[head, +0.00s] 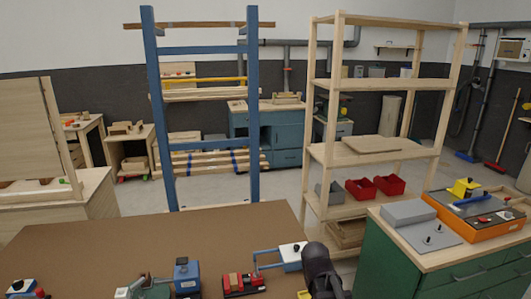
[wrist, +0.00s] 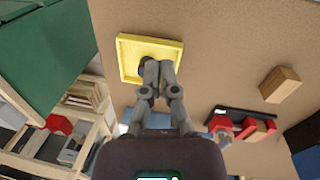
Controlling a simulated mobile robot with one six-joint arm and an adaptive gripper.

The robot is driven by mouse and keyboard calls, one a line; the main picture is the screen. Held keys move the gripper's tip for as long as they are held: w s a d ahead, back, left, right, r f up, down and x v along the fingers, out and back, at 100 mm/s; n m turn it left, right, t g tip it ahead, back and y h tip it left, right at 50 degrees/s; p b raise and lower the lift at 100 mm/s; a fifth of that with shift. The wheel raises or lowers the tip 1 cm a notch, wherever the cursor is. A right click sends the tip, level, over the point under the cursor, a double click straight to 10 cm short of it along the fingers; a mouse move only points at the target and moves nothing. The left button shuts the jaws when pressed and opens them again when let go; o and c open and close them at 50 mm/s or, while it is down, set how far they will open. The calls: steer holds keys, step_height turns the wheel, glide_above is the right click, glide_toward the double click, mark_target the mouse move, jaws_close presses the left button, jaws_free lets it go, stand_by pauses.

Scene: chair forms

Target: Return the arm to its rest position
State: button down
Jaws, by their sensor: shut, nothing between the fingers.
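My gripper (wrist: 158,72) shows in the wrist view with its two grey fingers together and nothing between them. It points over a shallow yellow tray (wrist: 176,48) on the brown bench top (wrist: 218,40). A dark object in the tray is partly hidden by the fingertips; I cannot tell whether they touch it. In the head view, a dark part of my arm (head: 320,270) stands at the lower middle, at the bench's right end. The fingers cannot be made out there.
On the bench are a dark rack with red pieces (wrist: 243,124), a wooden block (wrist: 280,85) and a blue device (head: 187,275). A green cabinet (head: 400,257) stands to the right, with an orange box (head: 478,232) on top. A wooden shelf (head: 350,85) stands behind.

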steer(key=shift+s+d+m+y, duration=0.2)
steer(key=shift+s+m+y, duration=0.05)
steer(key=shift+s+m, duration=0.5)
steer(key=shift+s+d+m+y, duration=0.2)
steer(key=shift+s+m+y, duration=0.1)
steer(key=shift+s+m, duration=0.4)
steer(key=shift+s+d+m+y, duration=0.2)
steer(key=shift+s+m+y, duration=0.05)
steer(key=shift+s+m, duration=0.45)
